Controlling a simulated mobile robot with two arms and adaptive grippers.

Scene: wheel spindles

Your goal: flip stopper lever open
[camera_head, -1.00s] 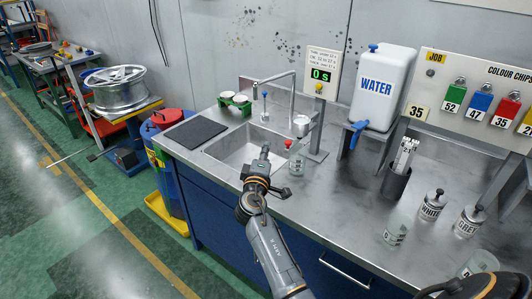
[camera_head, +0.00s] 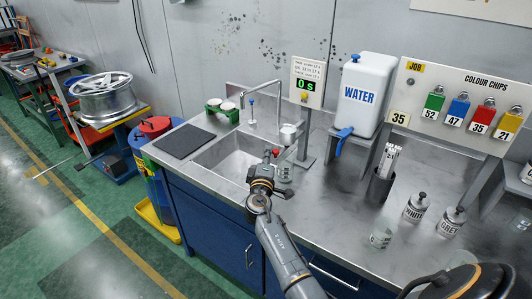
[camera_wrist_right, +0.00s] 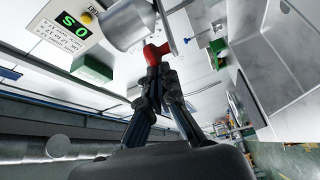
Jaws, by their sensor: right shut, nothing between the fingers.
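The red stopper lever (camera_head: 277,152) sits just under the silver cup (camera_head: 289,134) on the stand by the sink. In the right wrist view the lever (camera_wrist_right: 154,53) shows close up beside the large grey cup (camera_wrist_right: 126,24). My right gripper (camera_head: 267,157) is shut and empty, its tips right at the lever from the left in the head view. In the wrist view the closed fingertips (camera_wrist_right: 156,70) overlap the lever's lower end; I cannot tell whether they touch. A glass beaker (camera_head: 285,173) stands below the cup, partly behind my gripper. My left gripper is not in view.
The sink (camera_head: 228,160) with its tap (camera_head: 250,98) lies left of the stand. The timer (camera_head: 306,82) reads 0 s. A water tank (camera_head: 362,95), a dark holder (camera_head: 380,186) and labelled bottles (camera_head: 415,208) stand to the right. The front counter middle is clear.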

